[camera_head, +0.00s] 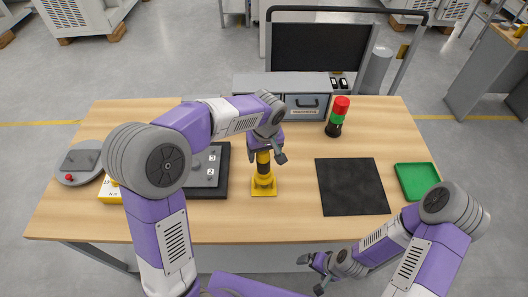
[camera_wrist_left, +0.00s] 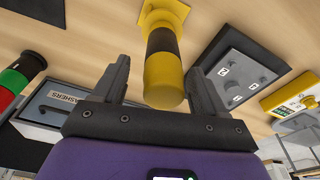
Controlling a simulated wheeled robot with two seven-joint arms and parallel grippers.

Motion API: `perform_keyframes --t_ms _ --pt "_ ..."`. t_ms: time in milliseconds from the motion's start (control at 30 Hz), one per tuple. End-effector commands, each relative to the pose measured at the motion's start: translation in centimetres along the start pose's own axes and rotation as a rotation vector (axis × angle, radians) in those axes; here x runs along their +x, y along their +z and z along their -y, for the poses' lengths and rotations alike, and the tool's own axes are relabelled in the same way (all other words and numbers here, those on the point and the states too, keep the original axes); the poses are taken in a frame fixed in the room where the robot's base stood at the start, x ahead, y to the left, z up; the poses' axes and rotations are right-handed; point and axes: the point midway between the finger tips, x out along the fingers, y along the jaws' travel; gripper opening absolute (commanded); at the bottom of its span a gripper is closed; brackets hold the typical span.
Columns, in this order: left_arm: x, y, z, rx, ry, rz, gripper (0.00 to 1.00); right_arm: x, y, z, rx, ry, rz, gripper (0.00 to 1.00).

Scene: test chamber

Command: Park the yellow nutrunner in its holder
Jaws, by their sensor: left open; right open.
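The yellow nutrunner (camera_head: 263,167), a yellow cylinder with a black band, stands upright on a yellow square base (camera_head: 264,190) near the table's middle. I cannot tell where tool and holder meet. In the left wrist view the nutrunner (camera_wrist_left: 164,75) and its base (camera_wrist_left: 172,12) show clearly. My left gripper (camera_head: 264,160) is open at its upper end. In the left wrist view the fingers (camera_wrist_left: 160,78) lie on either side of its near end, with visible gaps. My right gripper (camera_head: 312,272) is open and empty, off the table's front edge.
A dark board with a grey panel (camera_head: 206,170) lies left of the nutrunner. A drawer box (camera_head: 306,106) and a red-green stack light (camera_head: 337,117) stand behind. A black mat (camera_head: 352,186) and green tray (camera_head: 417,181) lie right. Bare wood surrounds the base's front and right.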

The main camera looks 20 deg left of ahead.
Motion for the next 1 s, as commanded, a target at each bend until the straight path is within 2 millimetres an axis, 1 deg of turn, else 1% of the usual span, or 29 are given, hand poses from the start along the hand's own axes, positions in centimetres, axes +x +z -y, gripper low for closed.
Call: perform_keyframes --t_ms 67,167,267,500,600,700,867,967,1000 --pt "0.1 0.1 0.1 0.000 -0.003 0.003 0.72 0.0 0.0 0.0 0.000 0.000 0.000 1.00" --pt "-0.5 0.0 0.0 0.000 -0.001 0.001 0.72 -0.1 0.0 0.0 0.000 0.000 0.000 1.00" --pt "-1.8 0.0 0.0 0.000 0.001 -0.001 0.72 -0.2 0.0 0.1 0.000 0.000 0.000 1.00" --pt "-5.9 0.0 -0.1 0.001 0.002 -0.002 0.72 -0.5 0.0 0.2 0.000 0.000 0.000 1.00" --pt "-7.0 0.0 -0.1 0.000 0.002 -0.001 0.72 -0.6 0.0 0.2 0.000 0.000 0.000 1.00" --pt "-7.5 0.0 0.0 0.001 0.000 0.000 0.72 -0.7 0.0 0.2 0.000 0.000 0.000 1.00" --pt "-7.6 0.0 0.0 0.001 0.000 0.001 0.72 -0.7 0.0 0.2 0.000 0.000 0.000 1.00" --pt "-8.1 -0.1 0.0 0.000 0.000 0.001 0.72 -1.1 0.1 0.4 0.000 0.000 0.000 1.00" --pt "-8.6 -0.1 0.0 0.000 0.000 0.001 0.72 -1.6 0.1 0.6 0.000 0.000 0.000 1.00"
